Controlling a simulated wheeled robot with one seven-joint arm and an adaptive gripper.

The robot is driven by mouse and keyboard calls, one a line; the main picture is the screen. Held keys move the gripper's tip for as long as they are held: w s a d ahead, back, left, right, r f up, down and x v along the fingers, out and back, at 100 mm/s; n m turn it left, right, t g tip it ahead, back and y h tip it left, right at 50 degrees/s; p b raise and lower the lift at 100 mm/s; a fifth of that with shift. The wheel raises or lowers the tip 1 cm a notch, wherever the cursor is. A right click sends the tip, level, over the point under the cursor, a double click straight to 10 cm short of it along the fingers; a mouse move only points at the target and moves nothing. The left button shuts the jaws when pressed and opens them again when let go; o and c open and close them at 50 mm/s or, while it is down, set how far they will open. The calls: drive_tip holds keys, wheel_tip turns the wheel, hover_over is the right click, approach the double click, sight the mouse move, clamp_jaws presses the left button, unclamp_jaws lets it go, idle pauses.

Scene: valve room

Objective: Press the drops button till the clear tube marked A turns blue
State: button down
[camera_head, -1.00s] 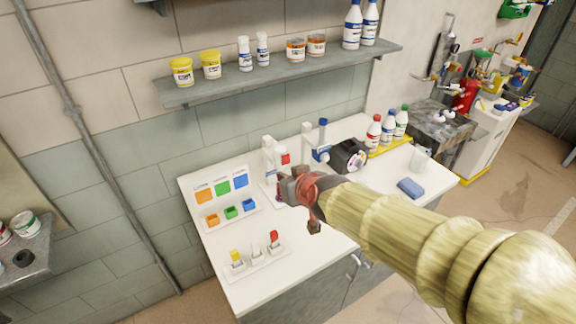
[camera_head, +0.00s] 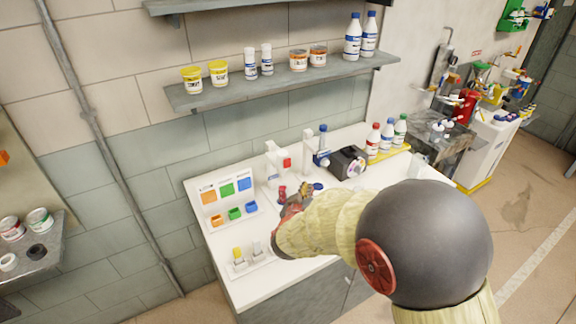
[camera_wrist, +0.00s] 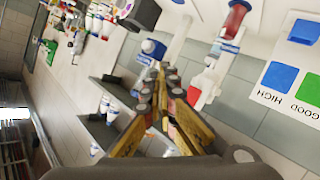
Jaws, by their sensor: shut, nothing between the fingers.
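My gripper (camera_head: 293,203) is shut and empty, low over the white bench in front of the dispensing stands. In the wrist view its closed fingers (camera_wrist: 160,75) point between a blue-capped part (camera_wrist: 152,48) and a white stand with a red part (camera_wrist: 205,85). In the head view, one white stand with a red patch (camera_head: 287,162) stands behind the gripper. A second white stand with a blue part (camera_head: 322,150) is to its right. I cannot make out which part is the drops button. No letter A is readable, and my arm hides part of the bench.
A colour card (camera_head: 228,188) with orange, green and blue squares stands left, with small coloured blocks before it. A holder with a yellow-topped item (camera_head: 238,255) is at the front left. A black device (camera_head: 347,162) and several bottles (camera_head: 388,137) stand right. A shelf (camera_head: 280,86) hangs above.

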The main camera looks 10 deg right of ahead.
sight(287, 163)
drive_tip(key=w+a, duration=0.2)
drive_tip(key=w, duration=0.6)
drive_tip(key=shift+w+a, duration=0.25)
drive_tip(key=shift+a, duration=0.15)
drive_tip(key=shift+w, duration=0.1)
idle(1.4)
drive_tip(key=shift+w+a, duration=0.15)
drive_tip(key=shift+w, duration=0.15)
drive_tip(key=shift+w+a+p, duration=0.15)
drive_tip(key=shift+w+p, duration=0.3)
drive_tip(key=shift+p, duration=0.1)
idle(0.7)
drive_tip(key=shift+s, duration=0.1)
drive_tip(key=shift+s+d, duration=0.3)
drive_tip(key=shift+s, duration=0.5)
